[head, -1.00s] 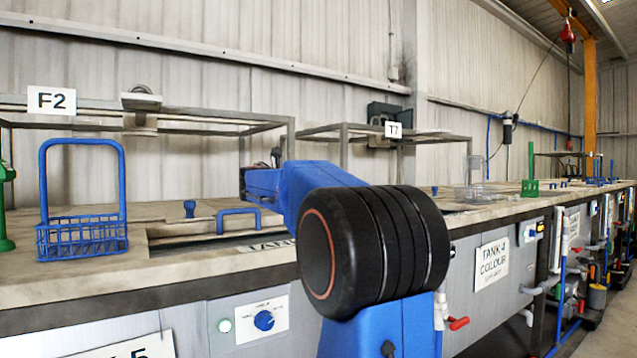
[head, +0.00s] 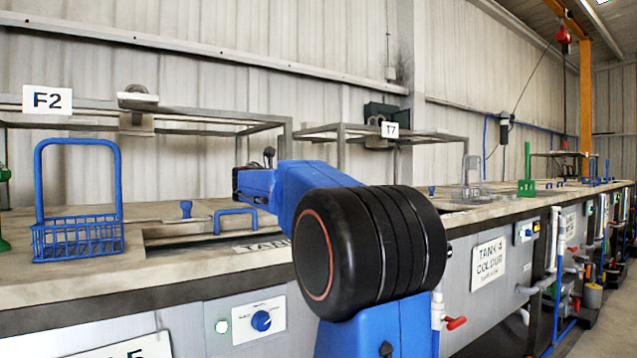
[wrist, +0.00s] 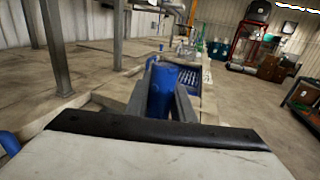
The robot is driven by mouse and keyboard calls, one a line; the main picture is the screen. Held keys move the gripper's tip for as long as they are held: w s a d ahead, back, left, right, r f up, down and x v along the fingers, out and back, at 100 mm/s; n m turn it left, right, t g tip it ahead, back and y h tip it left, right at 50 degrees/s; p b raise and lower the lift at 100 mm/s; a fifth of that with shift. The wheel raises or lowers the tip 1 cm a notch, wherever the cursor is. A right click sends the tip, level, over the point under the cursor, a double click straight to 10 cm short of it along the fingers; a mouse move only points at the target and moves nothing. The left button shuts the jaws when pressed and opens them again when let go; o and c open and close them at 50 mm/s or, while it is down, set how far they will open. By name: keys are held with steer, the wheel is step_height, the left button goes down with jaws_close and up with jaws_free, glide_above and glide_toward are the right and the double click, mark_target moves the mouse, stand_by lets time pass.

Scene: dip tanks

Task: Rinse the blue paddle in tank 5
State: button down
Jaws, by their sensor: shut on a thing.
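In the wrist view my gripper (wrist: 163,104) is shut on a blue upright piece, the blue paddle (wrist: 163,88), between its two grey fingers. Only the upper part of the paddle shows; its lower end is hidden by my gripper body. In the head view my arm hides the gripper and the paddle. The tank 5 sign (head: 125,349) is cut off at the bottom left, on the front of the near tank. I cannot tell whether the paddle is over an opening.
A blue wire basket (head: 78,240) with a tall handle stands on the left bench top. A blue lid handle (head: 236,220) and a blue knob (head: 186,209) are to its right.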

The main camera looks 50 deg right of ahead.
steer(key=shift+s+d, duration=0.1)
steer(key=shift+d, duration=0.25)
stand_by(0.5)
steer(key=shift+r, duration=0.1)
step_height(320, 180, up, 18)
stand_by(0.9)
stand_by(0.5)
